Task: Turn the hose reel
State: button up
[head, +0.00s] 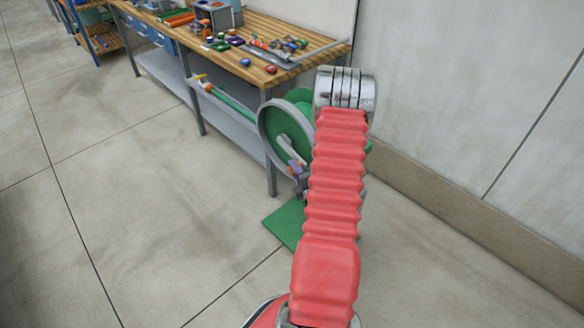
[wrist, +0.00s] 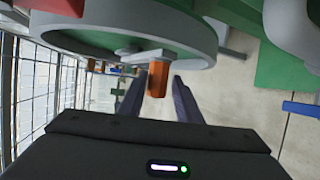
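The hose reel (head: 283,135) stands at the bench's near end in the head view, a green disc with a grey rim, partly hidden by my red arm. Its rim and face fill the top of the wrist view (wrist: 130,38). A grey crank on it carries an orange handle (wrist: 158,80). My gripper (wrist: 158,82) is open, its two dark fingers pointing at the reel. The handle shows between the fingers, with a gap on each side. I cannot tell how deep it sits between them. In the head view my gripper (head: 298,178) is small and close to the reel's face.
A wooden workbench (head: 170,32) with many small parts runs behind the reel. A green base plate (head: 284,224) lies on the floor below it. A wall (head: 450,100) stands to the right. The floor (head: 130,220) at left is clear.

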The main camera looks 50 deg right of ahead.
jog(key=v, duration=0.9)
jog(key=shift+s+a+f, duration=0.1)
